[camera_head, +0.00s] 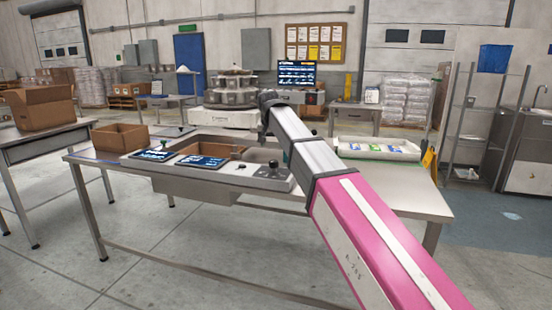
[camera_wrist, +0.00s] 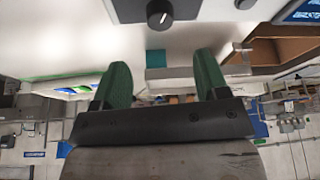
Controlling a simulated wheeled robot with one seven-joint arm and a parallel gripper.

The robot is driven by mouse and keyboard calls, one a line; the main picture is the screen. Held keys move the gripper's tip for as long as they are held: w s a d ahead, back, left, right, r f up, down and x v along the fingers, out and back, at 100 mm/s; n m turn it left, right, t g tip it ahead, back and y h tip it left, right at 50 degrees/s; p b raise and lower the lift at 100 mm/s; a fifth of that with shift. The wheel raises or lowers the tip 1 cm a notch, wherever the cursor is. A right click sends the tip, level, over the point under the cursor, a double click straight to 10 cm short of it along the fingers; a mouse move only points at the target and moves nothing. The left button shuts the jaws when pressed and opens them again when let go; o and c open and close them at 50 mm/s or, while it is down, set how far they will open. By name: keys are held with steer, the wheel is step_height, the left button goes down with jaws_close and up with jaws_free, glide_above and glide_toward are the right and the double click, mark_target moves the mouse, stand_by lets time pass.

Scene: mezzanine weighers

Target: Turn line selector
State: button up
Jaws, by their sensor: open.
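The line selector appears to be a round black knob with a white pointer line (camera_wrist: 160,14), on a dark square plate at the top edge of the wrist view. In the head view a dark knob on a dark plate (camera_head: 272,172) sits at the right end of the grey control console (camera_head: 222,176). My gripper (camera_wrist: 161,62) has two green fingers spread apart with nothing held between them. The knob lies beyond the fingertips, apart from them. In the head view my arm reaches over the table, and its fingers are hard to make out near the console.
The console has two lit screens (camera_head: 200,161) and stands on a steel table (camera_head: 390,196). An open cardboard box (camera_head: 119,137) is at the table's left. A white tray with coloured packets (camera_head: 378,149) is at the right. A large weigher (camera_head: 233,90) stands behind.

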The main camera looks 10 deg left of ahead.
mark_target(274, 161)
steer(key=x, duration=1)
steer(key=shift+w+a+f, duration=0.1)
steer(key=shift+w+f, duration=0.2)
steer(key=c, duration=0.9)
